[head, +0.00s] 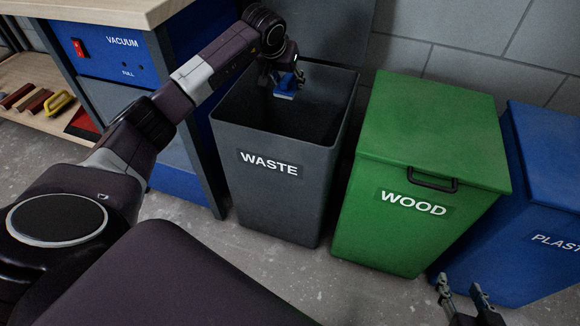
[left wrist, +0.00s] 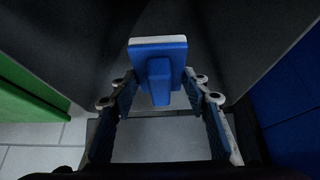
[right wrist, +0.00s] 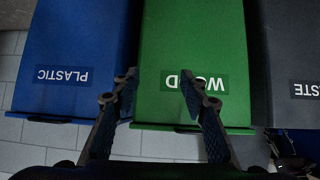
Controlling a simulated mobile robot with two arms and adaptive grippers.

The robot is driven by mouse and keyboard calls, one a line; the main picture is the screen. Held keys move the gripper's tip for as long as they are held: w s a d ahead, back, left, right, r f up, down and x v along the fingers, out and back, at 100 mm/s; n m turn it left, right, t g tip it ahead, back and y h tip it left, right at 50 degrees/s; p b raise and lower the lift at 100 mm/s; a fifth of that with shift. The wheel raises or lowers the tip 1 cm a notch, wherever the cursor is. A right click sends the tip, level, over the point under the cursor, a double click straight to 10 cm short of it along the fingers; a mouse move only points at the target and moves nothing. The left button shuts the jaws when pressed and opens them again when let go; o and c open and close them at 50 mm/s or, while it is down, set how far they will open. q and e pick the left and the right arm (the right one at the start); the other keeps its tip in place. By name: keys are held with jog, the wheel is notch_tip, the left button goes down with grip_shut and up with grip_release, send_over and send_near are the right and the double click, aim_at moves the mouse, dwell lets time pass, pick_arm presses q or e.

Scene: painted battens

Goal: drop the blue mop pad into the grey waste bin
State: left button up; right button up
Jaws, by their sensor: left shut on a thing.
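The blue mop pad (head: 284,95) has a flat blue plate with a pale layer and a blue grip block; it also shows in the left wrist view (left wrist: 172,50). My left gripper (head: 287,80) is shut on its block and holds it over the open mouth of the grey waste bin (head: 275,200). The pad appears inside the rim outline, toward the back; its exact height is hard to tell. The bin's floor is dark. My right gripper (head: 466,292) is open and empty, low at the right; its spread fingers show in the right wrist view (right wrist: 158,82).
A green wood bin (head: 430,135) with a closed lid stands right of the waste bin. A blue plastic bin (head: 545,210) stands beyond it. A blue vacuum cabinet (head: 112,60) is at the left, close to the waste bin. A grey lid or panel (head: 335,35) rises behind the waste bin.

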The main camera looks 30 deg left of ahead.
pick_arm(q)
jog(key=shift+f, duration=0.15)
pick_arm(e)
jog(key=shift+w+a+r+t, duration=0.25)
jog(key=shift+w+r+t, duration=0.25)
jog(key=shift+w+r, duration=0.2)
jog(key=shift+s, duration=0.1)
pick_arm(q)
jog(key=o, duration=1.2)
jog(key=v, duration=1.2)
